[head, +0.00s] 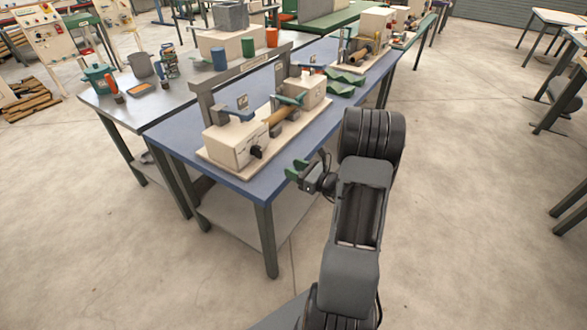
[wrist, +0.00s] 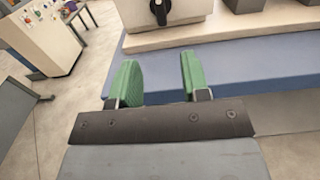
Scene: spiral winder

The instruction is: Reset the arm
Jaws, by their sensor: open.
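My gripper (head: 298,170) has green fingertips and is near the front right edge of the blue table in the head view. In the wrist view my gripper (wrist: 160,80) is open, with its two green fingers apart and nothing between them. My arm bends up from the bottom of the head view and turns left toward the table. The spiral winder (head: 236,146), a cream machine with a black knob and a brown roller, stands on the blue table (head: 230,185). The winder's front with the black knob also shows in the wrist view (wrist: 190,12), beyond the fingers.
A second similar machine (head: 350,52) stands farther back on the blue table. Green wavy pieces (head: 342,83) lie between the machines. A grey table (head: 120,108) with cups and tools adjoins at left. The floor (head: 460,200) to the right is open, with tables at the far right.

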